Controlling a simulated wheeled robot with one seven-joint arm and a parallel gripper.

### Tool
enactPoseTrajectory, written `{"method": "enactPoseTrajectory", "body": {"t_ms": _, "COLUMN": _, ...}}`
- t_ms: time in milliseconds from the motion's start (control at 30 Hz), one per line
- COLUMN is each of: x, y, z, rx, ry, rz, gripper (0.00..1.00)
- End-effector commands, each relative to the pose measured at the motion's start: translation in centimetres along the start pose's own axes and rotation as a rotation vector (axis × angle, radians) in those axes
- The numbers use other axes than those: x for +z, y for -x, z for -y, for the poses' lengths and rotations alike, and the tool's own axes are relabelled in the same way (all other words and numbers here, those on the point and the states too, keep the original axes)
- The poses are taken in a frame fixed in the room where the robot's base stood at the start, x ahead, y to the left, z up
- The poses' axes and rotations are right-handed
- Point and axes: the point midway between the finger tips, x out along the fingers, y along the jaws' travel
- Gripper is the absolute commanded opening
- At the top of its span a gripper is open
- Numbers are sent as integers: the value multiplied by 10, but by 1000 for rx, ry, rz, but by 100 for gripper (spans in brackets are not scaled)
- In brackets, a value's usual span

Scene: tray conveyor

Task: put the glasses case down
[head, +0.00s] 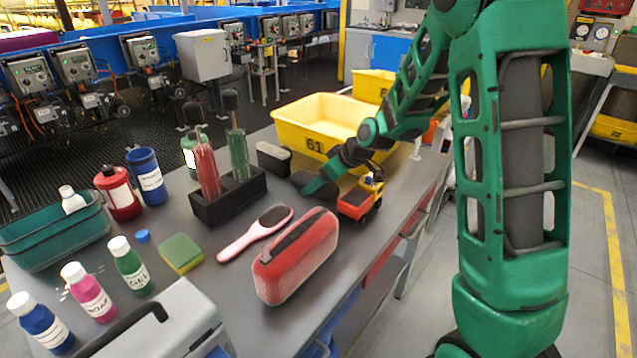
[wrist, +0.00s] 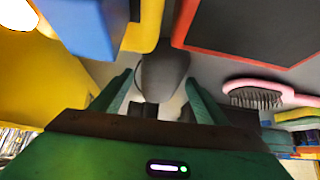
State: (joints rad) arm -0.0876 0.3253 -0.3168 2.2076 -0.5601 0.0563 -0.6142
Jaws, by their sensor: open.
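The glasses case is most likely the dark grey rounded object (head: 309,182) at my gripper on the grey table. It also shows in the wrist view (wrist: 165,72), between and just beyond the fingertips. My gripper (head: 318,186) is low over the table; in the wrist view its two green fingers (wrist: 160,98) stand apart, one on each side of the case. The case looks to lie on the table top. I cannot tell whether either finger touches it. Part of it is hidden by my gripper in the head view.
A toy truck (head: 358,201) stands close right of my gripper. A yellow bin (head: 312,133) is behind. A dark box with light top (head: 273,159), black holder (head: 228,205), pink hairbrush (head: 255,232) and red case (head: 295,262) are nearby. The table's right edge is close.

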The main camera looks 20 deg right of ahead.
Motion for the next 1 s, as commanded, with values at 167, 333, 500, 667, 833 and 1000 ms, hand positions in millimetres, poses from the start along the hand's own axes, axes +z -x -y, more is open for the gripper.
{"method": "enactPoseTrajectory", "body": {"t_ms": 167, "x": -1, "y": 10, "z": -1, "rx": 1, "ry": -1, "rz": -1, "gripper": 68}}
{"method": "enactPoseTrajectory", "body": {"t_ms": 333, "x": -2, "y": 37, "z": -1, "rx": 3, "ry": -1, "rz": -3, "gripper": 68}}
{"method": "enactPoseTrajectory", "body": {"t_ms": 500, "x": -2, "y": 69, "z": -1, "rx": 3, "ry": -1, "rz": -3, "gripper": 68}}
{"method": "enactPoseTrajectory", "body": {"t_ms": 667, "x": -1, "y": 96, "z": -1, "rx": 3, "ry": -1, "rz": -2, "gripper": 68}}
{"method": "enactPoseTrajectory", "body": {"t_ms": 833, "x": -1, "y": 114, "z": -2, "rx": 3, "ry": -1, "rz": -2, "gripper": 68}}
{"method": "enactPoseTrajectory", "body": {"t_ms": 1000, "x": 0, "y": 122, "z": -1, "rx": 1, "ry": -1, "rz": 0, "gripper": 68}}
